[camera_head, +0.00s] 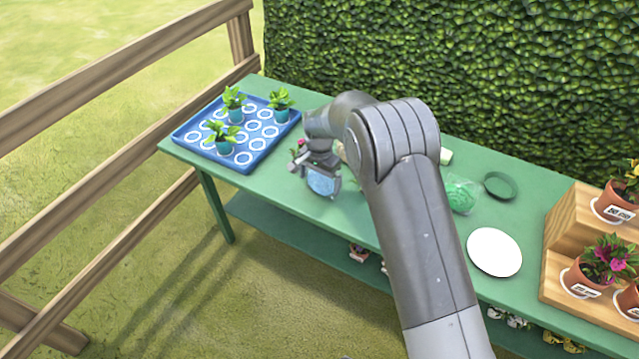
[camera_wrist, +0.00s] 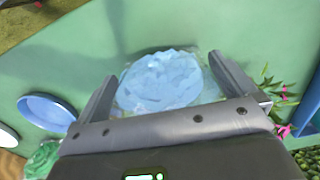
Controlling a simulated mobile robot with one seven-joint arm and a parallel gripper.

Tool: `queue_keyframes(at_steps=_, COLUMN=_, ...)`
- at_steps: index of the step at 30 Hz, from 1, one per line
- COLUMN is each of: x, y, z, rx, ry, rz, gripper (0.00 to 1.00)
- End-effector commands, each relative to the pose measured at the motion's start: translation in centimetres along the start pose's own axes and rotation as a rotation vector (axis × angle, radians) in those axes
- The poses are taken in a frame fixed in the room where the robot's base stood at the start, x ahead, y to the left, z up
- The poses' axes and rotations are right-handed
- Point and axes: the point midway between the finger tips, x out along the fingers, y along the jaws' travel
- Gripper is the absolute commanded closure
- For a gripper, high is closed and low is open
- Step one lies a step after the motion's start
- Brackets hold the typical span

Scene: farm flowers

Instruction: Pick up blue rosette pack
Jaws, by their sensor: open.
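The blue rosette pack is a light blue, crinkled round bundle in clear wrapping. In the wrist view the pack (camera_wrist: 160,82) lies between the two fingers of my gripper (camera_wrist: 162,70), with a finger at its left and right. The fingers are open, and I cannot tell whether either touches the pack. In the head view the pack (camera_head: 321,183) shows low between the fingers of my gripper (camera_head: 320,174), over the green table (camera_head: 285,195). My wrist and gripper body hide part of it.
A blue tray (camera_head: 183,138) with several seedling pots stands at the left. A flowering plant (camera_wrist: 284,118) is near my gripper.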

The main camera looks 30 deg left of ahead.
Motion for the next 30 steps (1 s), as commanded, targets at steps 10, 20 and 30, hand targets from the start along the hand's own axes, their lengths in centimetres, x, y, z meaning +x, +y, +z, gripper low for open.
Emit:
queue_keyframes(at_steps=10, x=-0.07, y=0.00, z=0.01, rx=0.000, ry=0.000, rz=0.000, gripper=0.20)
queue_keyframes(at_steps=20, x=-0.10, y=-0.01, z=0.00, rx=0.000, ry=0.000, rz=0.000, gripper=0.46)
queue_keyframes(at_steps=30, x=-0.74, y=-0.03, z=-0.01, rx=0.000, ry=0.001, rz=-0.001, gripper=0.46)
